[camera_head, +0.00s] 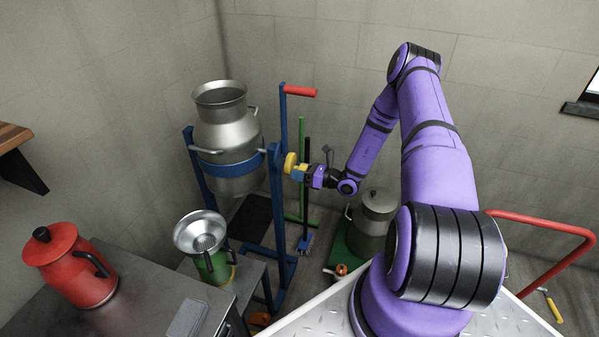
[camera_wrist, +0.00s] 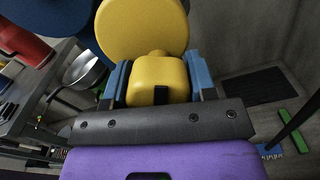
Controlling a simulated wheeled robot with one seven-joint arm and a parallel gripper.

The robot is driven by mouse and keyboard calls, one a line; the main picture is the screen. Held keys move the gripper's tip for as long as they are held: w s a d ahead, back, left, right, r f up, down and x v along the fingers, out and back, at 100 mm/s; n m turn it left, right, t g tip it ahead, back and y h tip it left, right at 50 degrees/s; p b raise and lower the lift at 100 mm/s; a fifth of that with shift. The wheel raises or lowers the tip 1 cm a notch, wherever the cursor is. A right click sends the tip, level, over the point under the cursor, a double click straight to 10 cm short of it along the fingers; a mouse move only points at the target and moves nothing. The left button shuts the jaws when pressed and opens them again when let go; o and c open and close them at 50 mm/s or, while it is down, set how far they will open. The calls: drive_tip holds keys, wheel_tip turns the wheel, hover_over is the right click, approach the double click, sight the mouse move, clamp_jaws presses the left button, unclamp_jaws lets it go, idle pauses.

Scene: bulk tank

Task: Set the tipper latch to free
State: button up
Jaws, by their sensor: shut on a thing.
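The tipper latch is a yellow knob (camera_head: 290,163) on the right side of the blue tipper frame (camera_head: 277,215). In the wrist view the yellow latch (camera_wrist: 142,28) shows as a round disc with a block-shaped grip in front. My gripper (camera_head: 302,174) is at the latch, and its blue fingers (camera_wrist: 158,82) are shut on the sides of the yellow block. A metal milk can (camera_head: 225,125) sits upright in the tipper's blue ring. The latch's markings cannot be made out.
A red jug (camera_head: 70,268) stands on the grey bench at the left. A metal strainer funnel (camera_head: 201,232) sits on a green can below the tipper. A lidded can (camera_head: 372,222) stands on a green base behind my arm. A red-gripped handle (camera_head: 300,91) projects above the latch.

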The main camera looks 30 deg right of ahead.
drive_tip(key=m, duration=0.6)
drive_tip(key=shift+s+a, duration=0.1)
drive_tip(key=shift+s, duration=0.05)
idle(0.4)
drive_tip(key=o, duration=0.9)
drive_tip(key=shift+r, duration=0.1)
drive_tip(key=v, duration=1)
drive_tip(key=shift+s+d, duration=0.3)
